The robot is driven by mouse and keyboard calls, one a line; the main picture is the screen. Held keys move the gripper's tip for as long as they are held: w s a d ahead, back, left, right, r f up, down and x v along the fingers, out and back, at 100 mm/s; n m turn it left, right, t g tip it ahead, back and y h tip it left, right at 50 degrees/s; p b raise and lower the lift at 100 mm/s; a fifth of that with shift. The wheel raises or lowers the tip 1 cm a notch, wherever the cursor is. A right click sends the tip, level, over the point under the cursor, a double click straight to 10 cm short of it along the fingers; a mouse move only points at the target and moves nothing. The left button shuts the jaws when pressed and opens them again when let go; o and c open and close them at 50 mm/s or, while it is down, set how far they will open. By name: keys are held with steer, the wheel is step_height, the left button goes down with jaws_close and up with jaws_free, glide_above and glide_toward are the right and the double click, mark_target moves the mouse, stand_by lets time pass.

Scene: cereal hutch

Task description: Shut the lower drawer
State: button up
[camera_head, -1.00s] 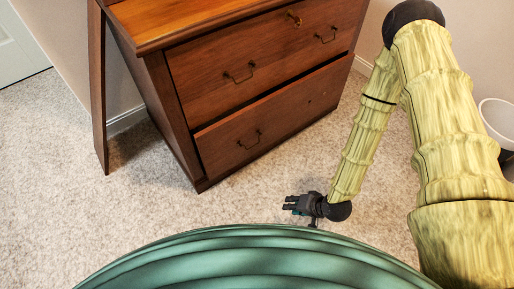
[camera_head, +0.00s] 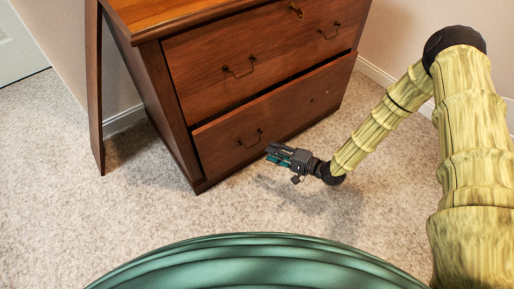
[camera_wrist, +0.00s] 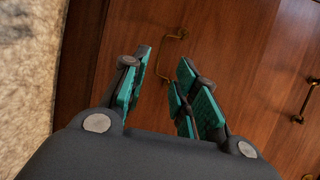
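The lower drawer (camera_head: 283,114) is the bottom wooden front of the brown cabinet. Its top edge stands a little out from the cabinet, with a thin dark strip above it. Its brass handle (camera_head: 250,139) is on the left part of the front and also shows in the wrist view (camera_wrist: 168,62), beyond the fingertips. My gripper (camera_head: 271,153) is in front of the drawer's lower part, just right of and below that handle in the head view. In the wrist view my gripper (camera_wrist: 162,88) has its teal-padded fingers apart with nothing between them. I see no clear contact with the drawer.
The upper drawer (camera_head: 265,58) is shut, with two brass handles and a lock. A wooden panel (camera_head: 95,90) stands at the cabinet's left. Speckled carpet (camera_head: 120,205) in front is clear. A white wall is behind the cabinet.

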steer(key=b+x, duration=0.2)
steer(key=x, duration=0.6)
steer(key=shift+b, duration=0.35)
jaws_close()
